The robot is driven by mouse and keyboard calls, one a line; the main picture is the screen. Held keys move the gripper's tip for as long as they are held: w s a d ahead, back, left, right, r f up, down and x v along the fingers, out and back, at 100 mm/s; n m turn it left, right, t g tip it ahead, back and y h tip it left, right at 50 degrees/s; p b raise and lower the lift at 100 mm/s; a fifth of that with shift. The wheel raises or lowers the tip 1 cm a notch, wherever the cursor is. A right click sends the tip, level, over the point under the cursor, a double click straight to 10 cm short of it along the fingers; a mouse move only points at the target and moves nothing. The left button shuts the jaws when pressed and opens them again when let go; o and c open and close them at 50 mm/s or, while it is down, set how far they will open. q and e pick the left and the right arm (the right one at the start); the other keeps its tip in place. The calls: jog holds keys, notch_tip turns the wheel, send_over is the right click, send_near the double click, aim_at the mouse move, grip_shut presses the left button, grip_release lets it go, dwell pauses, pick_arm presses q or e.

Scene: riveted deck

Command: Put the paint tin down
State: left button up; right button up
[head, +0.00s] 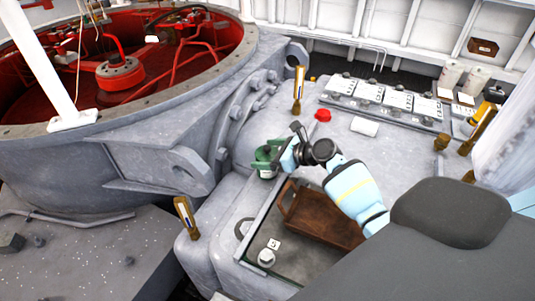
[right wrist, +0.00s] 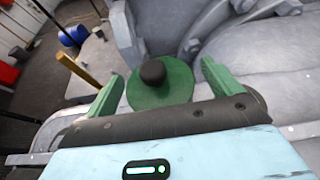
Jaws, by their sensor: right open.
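The paint tin (head: 264,157) is green with a pale label low on its side. It stands upright on the grey riveted deck, just beyond the back left corner of a dark recessed panel. My right gripper (head: 277,152) is at the tin from its right side. In the right wrist view the tin's round green lid with a black knob (right wrist: 153,72) lies between the two green fingers of the right gripper (right wrist: 162,78). The fingers are spread, with a visible gap on each side of the lid. My left gripper is not in view.
A red cap (head: 323,115) and a white cylinder (head: 364,127) are behind my arm. A large grey ring with a red interior (head: 120,72) stands left.

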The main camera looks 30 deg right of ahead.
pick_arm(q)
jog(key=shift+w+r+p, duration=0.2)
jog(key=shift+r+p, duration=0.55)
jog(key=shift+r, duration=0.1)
pick_arm(e)
jog(key=v, duration=1.2)
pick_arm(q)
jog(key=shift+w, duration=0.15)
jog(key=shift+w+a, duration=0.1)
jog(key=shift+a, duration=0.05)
pick_arm(e)
jog(key=shift+a+f, duration=0.1)
